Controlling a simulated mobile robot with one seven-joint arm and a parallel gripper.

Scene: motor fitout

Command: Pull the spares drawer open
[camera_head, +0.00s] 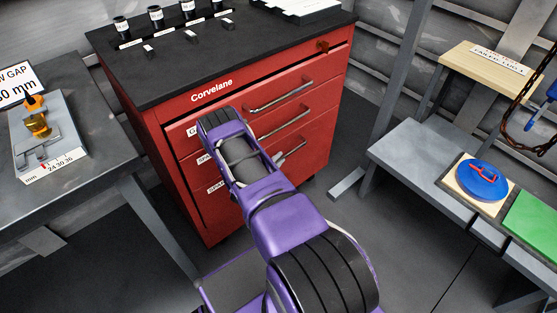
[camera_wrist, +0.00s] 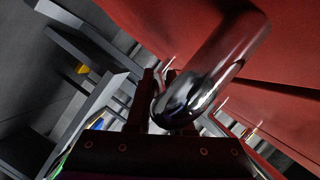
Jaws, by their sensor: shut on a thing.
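The red Corvelane cabinet (camera_head: 318,152) has three drawers with bar handles. The middle drawer's label (camera_head: 204,158) begins "SPA" and is partly covered by my arm. Its handle (camera_head: 284,122) shows only in part, and the drawers look flush with the front. My gripper is hidden behind my purple arm in the head view. In the wrist view my gripper (camera_wrist: 160,88) is shut on a shiny chrome handle (camera_wrist: 215,70), close against the red drawer front (camera_wrist: 285,50). Which drawer's handle this is cannot be told for sure from the wrist view.
The cabinet's black top (camera_head: 185,70) carries labelled pots and small parts. A grey bench (camera_head: 85,185) with an orange-topped gauge stands left. A grey bench at right (camera_head: 405,150) holds a blue disc (camera_head: 483,181) and a green mat (camera_head: 533,222). Grey floor is open before the cabinet.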

